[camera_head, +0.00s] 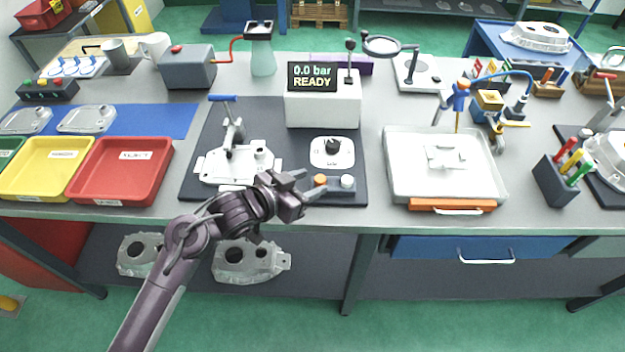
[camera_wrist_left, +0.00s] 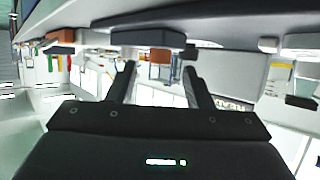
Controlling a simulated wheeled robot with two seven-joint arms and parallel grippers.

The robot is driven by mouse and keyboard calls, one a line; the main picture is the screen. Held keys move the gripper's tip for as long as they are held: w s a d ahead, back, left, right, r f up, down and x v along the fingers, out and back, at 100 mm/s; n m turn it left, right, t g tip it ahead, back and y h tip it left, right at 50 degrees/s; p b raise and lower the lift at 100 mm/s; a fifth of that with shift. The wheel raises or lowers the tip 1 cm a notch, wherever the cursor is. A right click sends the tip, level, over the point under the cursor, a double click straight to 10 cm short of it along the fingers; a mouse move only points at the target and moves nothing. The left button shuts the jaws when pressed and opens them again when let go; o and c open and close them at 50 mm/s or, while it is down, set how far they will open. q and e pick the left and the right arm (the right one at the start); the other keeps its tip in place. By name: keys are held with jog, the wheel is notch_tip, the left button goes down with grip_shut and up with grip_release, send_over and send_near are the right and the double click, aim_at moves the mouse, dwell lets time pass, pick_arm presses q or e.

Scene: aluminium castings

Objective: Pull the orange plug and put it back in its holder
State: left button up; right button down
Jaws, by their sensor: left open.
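The orange plug (camera_head: 320,180) sits upright on a dark holder block (camera_head: 335,192) at the front right of the dark mat, with a pale grey plug (camera_head: 347,181) beside it. My left gripper (camera_head: 302,187) is open, just left of the orange plug, with its fingers pointing right toward it. Contact cannot be told. In the left wrist view, upside down, the open fingers (camera_wrist_left: 160,88) show, with an orange shape between and beyond them; I cannot tell whether it is the plug. A white casting (camera_head: 236,165) lies on the mat behind my arm. My right gripper is not in view.
A white tray (camera_head: 398,185) is to the right. Red (camera_head: 115,192) and yellow (camera_head: 25,190) trays are left. Bare table lies between mat and white tray.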

pick_arm(q)
jog(key=v, duration=0.6)
jog(key=shift+f, duration=0.1)
dwell(0.3)
